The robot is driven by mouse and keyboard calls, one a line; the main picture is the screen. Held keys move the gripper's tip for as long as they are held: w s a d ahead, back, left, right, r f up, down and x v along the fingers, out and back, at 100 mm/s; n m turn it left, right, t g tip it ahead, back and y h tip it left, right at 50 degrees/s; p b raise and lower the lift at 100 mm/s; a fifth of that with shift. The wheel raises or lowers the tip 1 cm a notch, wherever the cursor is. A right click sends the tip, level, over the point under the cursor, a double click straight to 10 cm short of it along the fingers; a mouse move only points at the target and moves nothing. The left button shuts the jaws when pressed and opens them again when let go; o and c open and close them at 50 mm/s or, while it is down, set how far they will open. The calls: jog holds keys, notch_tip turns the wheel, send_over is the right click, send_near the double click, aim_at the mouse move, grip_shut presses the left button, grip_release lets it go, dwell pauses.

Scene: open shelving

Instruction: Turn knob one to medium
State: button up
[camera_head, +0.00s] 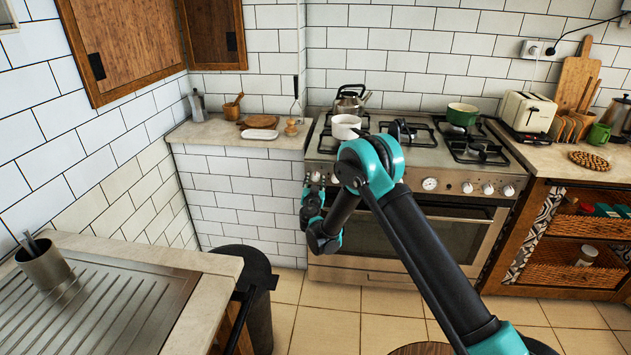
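The stove (405,235) stands against the back wall, with a row of round knobs along its front panel. Two knobs show at the left end, the leftmost knob (315,177) and a second knob (334,179). A round dial (429,184) sits near the middle, with three knobs (488,189) to its right. I cannot tell which knob is numbered one, nor read any setting. My gripper (313,187) is at the left end of the panel, close below the leftmost knob. Its fingers are too small and overlapped to tell their opening or any contact.
A white pot (346,127), a kettle (351,101) and a green pot (462,114) stand on the stovetop. A black bin (257,300) stands on the floor left of the stove. A steel drainboard (90,305) is at the lower left. Tiled floor (335,325) lies clear before the stove.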

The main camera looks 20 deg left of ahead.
jog(key=c, duration=0.8)
jog(key=n, duration=0.4)
jog(key=shift+n, duration=0.4)
jog(key=n, duration=0.4)
jog(key=shift+s+a, duration=0.1)
jog(key=n, duration=0.3)
jog(key=n+h, duration=0.1)
jog(key=n, duration=0.2)
jog(key=shift+a+g, duration=0.1)
jog(key=shift+g, duration=0.2)
jog(key=n, duration=0.6)
jog(key=shift+h, duration=0.3)
